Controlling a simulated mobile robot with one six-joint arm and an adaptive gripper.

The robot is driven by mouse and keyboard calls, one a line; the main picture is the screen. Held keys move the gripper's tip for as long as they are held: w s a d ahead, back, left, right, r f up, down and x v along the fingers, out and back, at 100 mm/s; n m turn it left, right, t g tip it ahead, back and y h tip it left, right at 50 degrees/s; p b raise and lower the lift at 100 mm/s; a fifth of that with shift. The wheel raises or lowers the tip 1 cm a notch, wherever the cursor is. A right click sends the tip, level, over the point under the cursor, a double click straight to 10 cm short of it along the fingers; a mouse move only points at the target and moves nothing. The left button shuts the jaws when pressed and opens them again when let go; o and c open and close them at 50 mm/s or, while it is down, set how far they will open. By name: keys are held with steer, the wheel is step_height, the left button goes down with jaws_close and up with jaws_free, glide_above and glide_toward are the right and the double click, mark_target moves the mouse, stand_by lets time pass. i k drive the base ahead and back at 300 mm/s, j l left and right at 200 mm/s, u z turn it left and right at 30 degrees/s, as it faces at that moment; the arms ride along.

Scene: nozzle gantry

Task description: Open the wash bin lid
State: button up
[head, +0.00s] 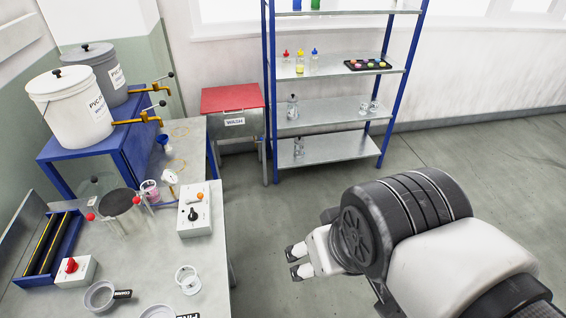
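The wash bin (235,124) is a grey metal box on legs with a white label on its front. Its red lid (231,97) lies flat and closed on top. The bin stands against the back wall, between the bench and the blue-framed shelf. My gripper (295,262) is in front of the bin and lower right in the picture, well apart from it over the floor.
A blue-posted shelf (334,112) with bottles and a dark tray stands just right of the bin. A bench (150,262) with cups, control boxes and a round-topped stand fills the left. Two buckets with brass taps sit on a blue stand (130,147). The floor (440,150) at right is clear.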

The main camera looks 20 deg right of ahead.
mark_target(242, 97)
steer(key=u, duration=0.4)
steer(key=i+l+u, duration=0.4)
steer(key=l, duration=0.15)
steer(key=i+l+u, duration=0.35)
steer(key=l, duration=0.3)
steer(key=i+l+u, duration=0.2)
steer(key=l, duration=0.15)
steer(key=l+u, duration=0.2)
steer(key=l, duration=0.15)
steer(key=i+l, duration=0.15)
steer(key=l, duration=0.3)
steer(key=i+l, duration=0.1)
steer(key=l, duration=0.35)
steer(key=i+l, duration=0.15)
steer(key=l, duration=0.3)
steer(key=i+l, duration=0.1)
steer(key=l, duration=0.35)
steer(key=i+l, duration=0.15)
steer(key=l, duration=0.3)
